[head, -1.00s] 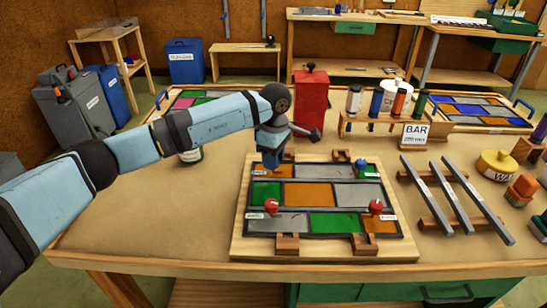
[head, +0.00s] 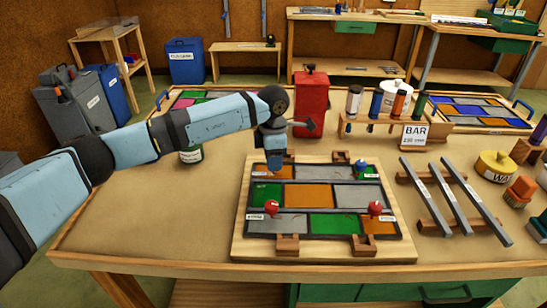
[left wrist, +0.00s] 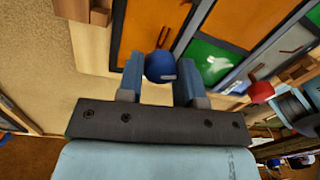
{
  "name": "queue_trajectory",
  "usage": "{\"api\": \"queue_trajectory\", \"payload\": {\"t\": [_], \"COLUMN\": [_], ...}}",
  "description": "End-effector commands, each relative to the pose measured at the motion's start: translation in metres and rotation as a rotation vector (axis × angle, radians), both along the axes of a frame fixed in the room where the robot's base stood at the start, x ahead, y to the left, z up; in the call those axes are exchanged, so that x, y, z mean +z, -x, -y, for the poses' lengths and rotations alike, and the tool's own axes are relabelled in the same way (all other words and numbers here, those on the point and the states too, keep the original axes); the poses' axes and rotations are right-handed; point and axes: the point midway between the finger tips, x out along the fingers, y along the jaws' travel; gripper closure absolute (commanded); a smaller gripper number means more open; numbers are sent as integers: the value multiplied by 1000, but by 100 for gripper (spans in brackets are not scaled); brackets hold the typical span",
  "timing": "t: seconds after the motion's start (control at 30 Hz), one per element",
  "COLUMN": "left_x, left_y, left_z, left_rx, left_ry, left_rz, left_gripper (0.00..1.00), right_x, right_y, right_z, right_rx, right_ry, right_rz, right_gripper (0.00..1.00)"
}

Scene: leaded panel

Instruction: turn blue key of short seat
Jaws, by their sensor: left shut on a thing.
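The leaded panel sits in a wooden frame (head: 240,240) on the bench, with green, orange and grey panes. My left gripper (head: 274,163) points down at its upper left corner. In the left wrist view, my left gripper (left wrist: 159,73) is shut on a blue key (left wrist: 160,66), whose round knob shows between the fingers. The gripper hides this key in the head view. Another blue key (head: 361,163) stands at the upper right corner. Red keys stand at the lower left (head: 271,208) and lower right (head: 376,208). The small seat labels are too blurred to read. My right gripper is not in view.
A red canister (head: 311,95) stands behind the panel. A rack of bottles (head: 365,122) and a BAR sign (head: 414,135) are behind right. Metal bars (head: 427,197) lie on wooden supports to the right. The bench left of the panel is mostly clear.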

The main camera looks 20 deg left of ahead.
Motion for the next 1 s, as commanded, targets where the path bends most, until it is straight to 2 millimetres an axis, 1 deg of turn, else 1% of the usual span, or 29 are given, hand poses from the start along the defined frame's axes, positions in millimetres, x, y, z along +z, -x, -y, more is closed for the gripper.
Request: {"api": "queue_trajectory", "payload": {"t": [0.7,1.0], "left_x": [2,2], "left_y": [0,0], "left_z": [-1,-1], "left_rx": [671,877], "left_ry": [1,1], "left_rz": [1,2], "left_gripper": [90,90], "right_x": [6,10], "right_y": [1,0], "right_z": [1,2], "right_rx": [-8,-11], "right_ry": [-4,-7], "right_rz": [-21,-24], "right_gripper": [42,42]}}
